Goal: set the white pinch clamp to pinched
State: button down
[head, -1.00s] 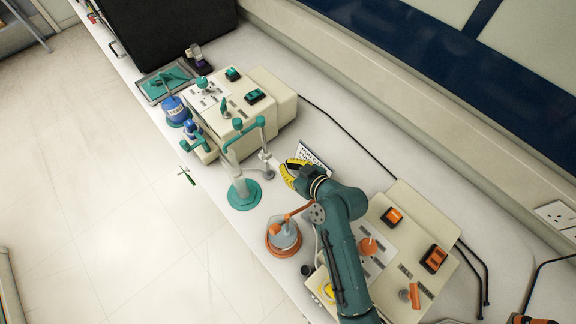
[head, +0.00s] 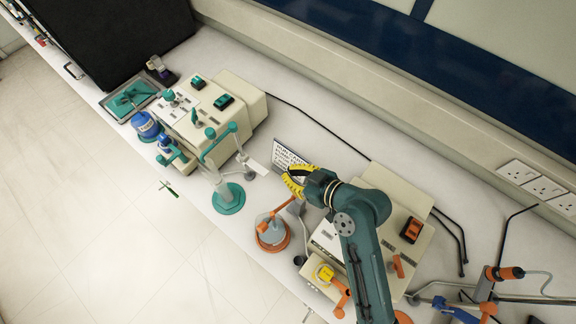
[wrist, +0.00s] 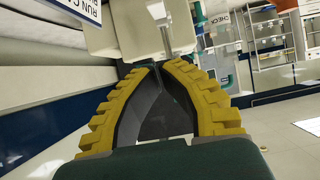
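A small white piece (head: 257,168), which seems to be the white pinch clamp, sits beside the teal-based column stand (head: 228,198). Its lever position is too small to read. My gripper (head: 287,178), with yellow ribbed fingers, is to the right of it and apart from it, pointing left. In the wrist view my gripper (wrist: 165,65) has its fingertips together with nothing seen held between them. A pale upright part (wrist: 172,30) stands beyond the fingertips in the wrist view, perhaps the clamp.
A cream machine with teal switches (head: 230,110) stands behind the column. A printed sign (head: 287,155) stands close behind my gripper. An orange-based flask (head: 272,232) stands in front. A second cream machine (head: 380,180) lies under my arm. The bench has little free room.

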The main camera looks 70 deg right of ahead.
jog(key=w+r+g, duration=0.1)
jog(key=w+g, duration=0.1)
jog(key=w+d+r+g+y+b, duration=0.1)
jog(key=w+r+g, duration=0.1)
jog(key=shift+d+r, duration=0.1)
jog(key=shift+r, duration=0.2)
jog(key=b, duration=0.2)
send_over(260, 166)
jog(key=s, duration=0.2)
jog(key=f, duration=0.7)
jog(key=shift+s+a, duration=0.15)
jog(key=shift+a, duration=0.15)
notch_tip(260, 166, down, 4)
jog(key=shift+r, duration=0.1)
jog(key=shift+f, duration=0.4)
jog(key=shift+f, duration=0.1)
